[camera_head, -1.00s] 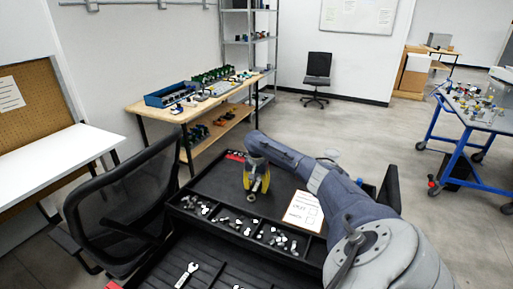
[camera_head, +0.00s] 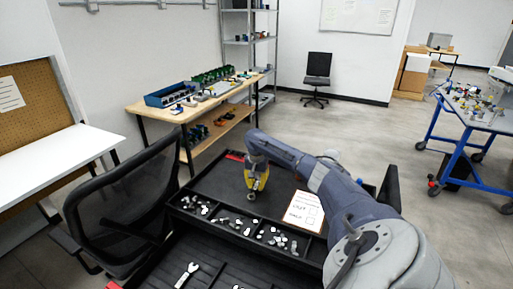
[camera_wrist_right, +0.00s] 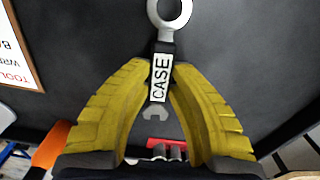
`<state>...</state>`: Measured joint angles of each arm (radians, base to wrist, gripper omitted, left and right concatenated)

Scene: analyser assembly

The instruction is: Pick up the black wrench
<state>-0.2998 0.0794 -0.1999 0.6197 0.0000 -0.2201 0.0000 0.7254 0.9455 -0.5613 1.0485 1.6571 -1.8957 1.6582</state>
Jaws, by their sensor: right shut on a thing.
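The black wrench (camera_wrist_right: 161,80) has silver ends and a black handle with a white "CASE" label. In the right wrist view its ring end points up and its open jaw end points down, between the fingers. My right gripper (camera_wrist_right: 162,68) has its yellow fingertips closed on the handle from both sides. In the head view the right gripper (camera_head: 254,188) is over the dark tray top (camera_head: 225,183), and the wrench's silver ring (camera_head: 252,196) shows just below the fingers. Whether the wrench touches the surface cannot be told. My left gripper is not in view.
A sheet of paper (camera_head: 304,211) lies right of the gripper. Compartments of small parts (camera_head: 242,224) run along the front. Another silver wrench (camera_head: 187,275) lies in the lower drawer. A black chair (camera_head: 125,205) stands at the left.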

